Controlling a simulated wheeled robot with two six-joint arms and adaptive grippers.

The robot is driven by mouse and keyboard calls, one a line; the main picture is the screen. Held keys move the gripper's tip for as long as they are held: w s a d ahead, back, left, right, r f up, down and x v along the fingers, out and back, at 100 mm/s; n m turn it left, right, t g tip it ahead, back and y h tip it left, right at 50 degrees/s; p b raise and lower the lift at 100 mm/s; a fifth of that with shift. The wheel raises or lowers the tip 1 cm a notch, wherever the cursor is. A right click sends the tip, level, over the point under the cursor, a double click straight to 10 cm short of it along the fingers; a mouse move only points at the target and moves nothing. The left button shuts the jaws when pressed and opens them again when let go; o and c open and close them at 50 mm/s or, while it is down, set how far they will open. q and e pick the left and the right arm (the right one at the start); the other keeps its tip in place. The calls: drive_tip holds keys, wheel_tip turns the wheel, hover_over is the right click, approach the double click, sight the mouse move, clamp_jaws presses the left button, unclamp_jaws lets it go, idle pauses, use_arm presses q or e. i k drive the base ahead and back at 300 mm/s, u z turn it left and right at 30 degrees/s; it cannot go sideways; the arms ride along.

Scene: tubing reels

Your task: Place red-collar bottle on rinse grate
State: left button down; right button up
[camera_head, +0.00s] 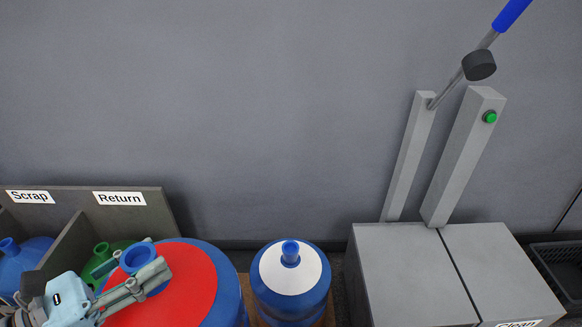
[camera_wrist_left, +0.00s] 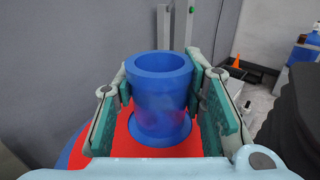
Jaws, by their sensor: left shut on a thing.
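The red-collar bottle (camera_head: 190,285) is a large blue bottle with a wide red top and a blue neck, at the lower left of the head view. My left gripper (camera_head: 143,262) is shut on its neck, one finger on each side. The left wrist view shows the open-ended blue neck (camera_wrist_left: 160,95) between the finger pads (camera_wrist_left: 160,92), with the red collar below it. The bottle's lower part is out of frame, so I cannot tell if it is lifted. A dark slotted tray or grate (camera_head: 558,267) is at the right edge; I cannot tell if it is the rinse grate. My right gripper is not in view.
A white-collar blue bottle (camera_head: 290,280) stands close right of the red-collar one. Grey bins labelled Scrap (camera_head: 29,197) and Return (camera_head: 119,198) hold blue and green bottles at left. A grey box labelled Clean (camera_head: 495,265) and a lever press (camera_head: 460,150) stand at right.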

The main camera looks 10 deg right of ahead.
sight(410, 272)
drive_tip(key=z, duration=0.5)
drive_tip(key=k, duration=1.15)
drive_tip(key=z, duration=1.55)
drive_tip(key=i, duration=1.85)
drive_tip(key=u, duration=0.85)
drive_tip(key=i, duration=0.3)
drive_tip(key=u, duration=0.1)
